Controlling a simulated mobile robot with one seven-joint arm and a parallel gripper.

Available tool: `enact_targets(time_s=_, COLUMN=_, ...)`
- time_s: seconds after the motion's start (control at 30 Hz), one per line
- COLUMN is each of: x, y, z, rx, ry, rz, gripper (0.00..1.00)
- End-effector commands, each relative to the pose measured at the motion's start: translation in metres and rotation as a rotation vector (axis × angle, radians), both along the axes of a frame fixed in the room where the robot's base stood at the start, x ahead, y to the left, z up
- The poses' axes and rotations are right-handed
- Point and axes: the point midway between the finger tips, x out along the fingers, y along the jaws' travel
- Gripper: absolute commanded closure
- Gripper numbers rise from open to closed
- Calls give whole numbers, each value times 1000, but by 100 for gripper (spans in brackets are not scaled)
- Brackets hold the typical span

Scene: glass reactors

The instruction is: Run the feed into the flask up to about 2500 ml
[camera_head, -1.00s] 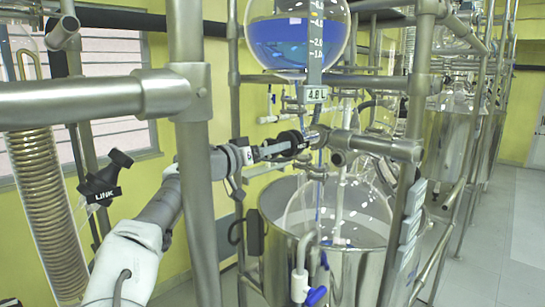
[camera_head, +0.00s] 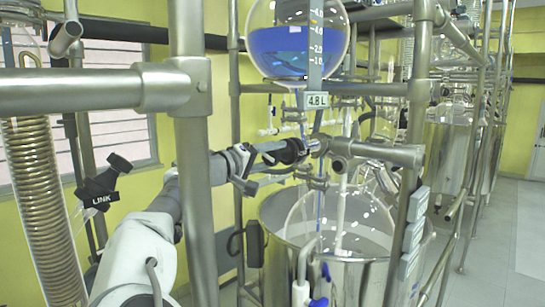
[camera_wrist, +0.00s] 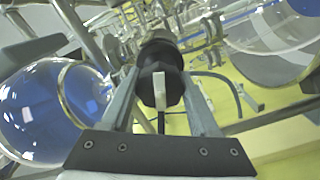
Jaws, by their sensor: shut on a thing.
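The feed vessel (camera_head: 292,52) is a round glass bulb at the top of the head view, partly filled with blue liquid. A scale strip runs down it and a tag (camera_head: 317,100) reads 4.8 L. The blue liquid also shows at the left of the wrist view (camera_wrist: 40,112). Below, the clear glass flask (camera_head: 345,222) sits inside a steel pot; its fill level cannot be read. My gripper (camera_head: 277,153) is shut on a black valve knob (camera_wrist: 160,60) between the vessel and the flask. In the head view the knob (camera_head: 293,150) is partly covered by the fingers.
Steel frame posts (camera_head: 193,150) and rails (camera_head: 80,93) stand close around my arm. A glass coil condenser (camera_head: 45,210) is at the left. A blue-handled valve (camera_head: 318,302) is at the bottom. More reactors stand behind at the right, beside open floor (camera_head: 500,240).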

Motion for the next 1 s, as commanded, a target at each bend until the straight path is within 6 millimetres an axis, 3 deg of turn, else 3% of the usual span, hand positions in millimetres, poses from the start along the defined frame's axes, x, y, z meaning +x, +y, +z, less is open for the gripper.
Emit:
enact_targets(time_s=0.67, x=0, y=-1, z=-1, rx=-46, ry=49, rz=-4, gripper=94)
enact_targets(time_s=0.7, x=0, y=-1, z=-1, rx=-45, ry=48, rz=-4, gripper=35)
enact_targets(time_s=0.87, x=0, y=-1, z=-1, rx=-46, ry=48, rz=-3, gripper=8)
enact_targets(time_s=1.0, x=0, y=-1, z=-1, rx=-46, ry=47, rz=-2, gripper=8)
